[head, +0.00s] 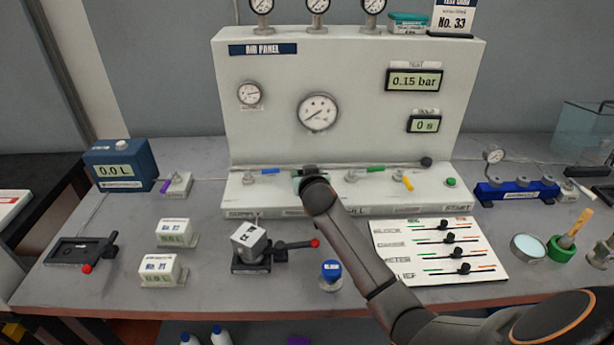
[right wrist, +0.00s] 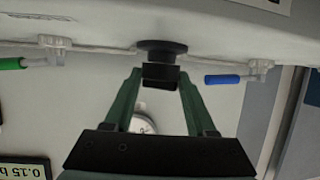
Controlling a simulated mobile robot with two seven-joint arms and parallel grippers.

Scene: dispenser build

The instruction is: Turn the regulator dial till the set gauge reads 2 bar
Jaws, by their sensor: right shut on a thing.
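The white air panel (head: 350,75) stands at the back of the bench. A large round gauge (head: 318,112) and a small round gauge (head: 250,94) are on its face; their scales are too small to read. A display (head: 414,80) reads 0.15 bar. The black regulator dial (right wrist: 161,48) sits on the panel's lower front; its top edge shows in the head view (head: 309,168). My right gripper (head: 309,180) reaches it from the front, its two green fingers (right wrist: 161,78) closed on the dial's black grip, seen inverted in the wrist view. My left gripper is not in view.
A blue-handled valve (head: 268,171) is left of the dial; green (head: 375,169) and yellow (head: 407,182) handles are right.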

